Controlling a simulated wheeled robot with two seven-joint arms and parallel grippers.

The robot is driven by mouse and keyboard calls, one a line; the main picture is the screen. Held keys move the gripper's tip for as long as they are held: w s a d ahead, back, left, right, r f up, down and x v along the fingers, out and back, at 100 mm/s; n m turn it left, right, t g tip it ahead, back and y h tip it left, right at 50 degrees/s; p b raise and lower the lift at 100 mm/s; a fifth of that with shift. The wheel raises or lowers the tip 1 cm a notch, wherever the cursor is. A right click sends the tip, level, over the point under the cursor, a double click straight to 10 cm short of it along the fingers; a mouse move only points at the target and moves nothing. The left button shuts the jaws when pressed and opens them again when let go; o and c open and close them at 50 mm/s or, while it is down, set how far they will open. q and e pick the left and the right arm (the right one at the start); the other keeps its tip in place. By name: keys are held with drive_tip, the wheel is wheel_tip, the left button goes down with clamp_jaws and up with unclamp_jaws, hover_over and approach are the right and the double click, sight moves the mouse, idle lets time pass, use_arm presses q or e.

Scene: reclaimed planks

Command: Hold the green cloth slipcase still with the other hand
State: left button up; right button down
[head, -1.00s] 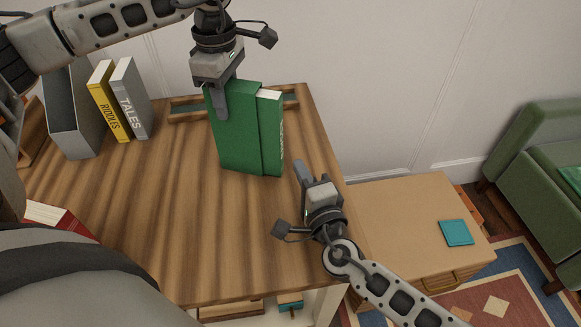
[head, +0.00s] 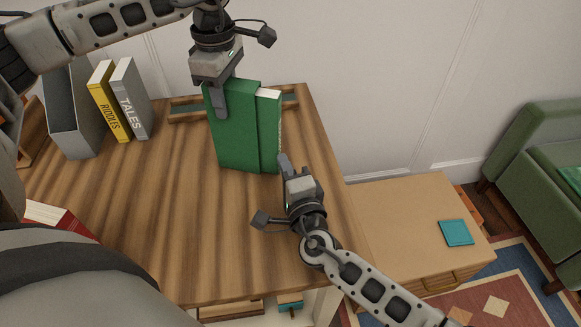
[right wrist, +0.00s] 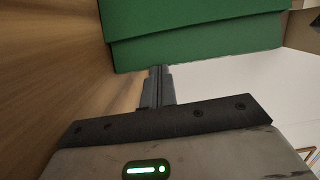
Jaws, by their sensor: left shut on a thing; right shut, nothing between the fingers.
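The green cloth slipcase (head: 235,140) stands upright on the plank table. A green book (head: 269,132) with white page tops sits at its right side, partly sticking out of it. My left gripper (head: 221,112) is shut on the slipcase's upper left part, one finger showing on the near face. My right gripper (head: 284,162) is shut and empty, its tips at the book's lower right edge. In the right wrist view the shut fingers (right wrist: 158,75) end at the lower edge of a green surface (right wrist: 200,40); I cannot tell whether they touch it.
A yellow book (head: 108,102), a grey book (head: 131,98) and a grey case (head: 73,115) stand at the left. A wooden tray (head: 187,109) lies behind the slipcase. A lower cabinet (head: 400,215) with a teal item (head: 456,232) is at right.

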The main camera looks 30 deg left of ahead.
use_arm(q)
drive_tip(key=shift+s+d+f, duration=0.1)
drive_tip(key=shift+d+f, duration=0.1)
drive_tip(key=shift+d, duration=0.2)
use_arm(e)
drive_tip(key=shift+s+a+r, duration=0.2)
drive_tip(key=shift+s+a, duration=0.1)
use_arm(q)
drive_tip(key=shift+a, duration=0.1)
use_arm(e)
drive_tip(key=d, duration=0.5)
drive_tip(key=shift+w+f, duration=0.2)
drive_tip(key=shift+w, duration=0.15)
use_arm(q)
drive_tip(key=shift+s+a+f, duration=0.1)
drive_tip(key=shift+a, duration=0.05)
use_arm(e)
drive_tip(key=v, duration=1.9)
drive_tip(key=shift+s+d, duration=0.2)
use_arm(q)
drive_tip(key=o, duration=1.4)
drive_tip(key=shift+r, duration=0.2)
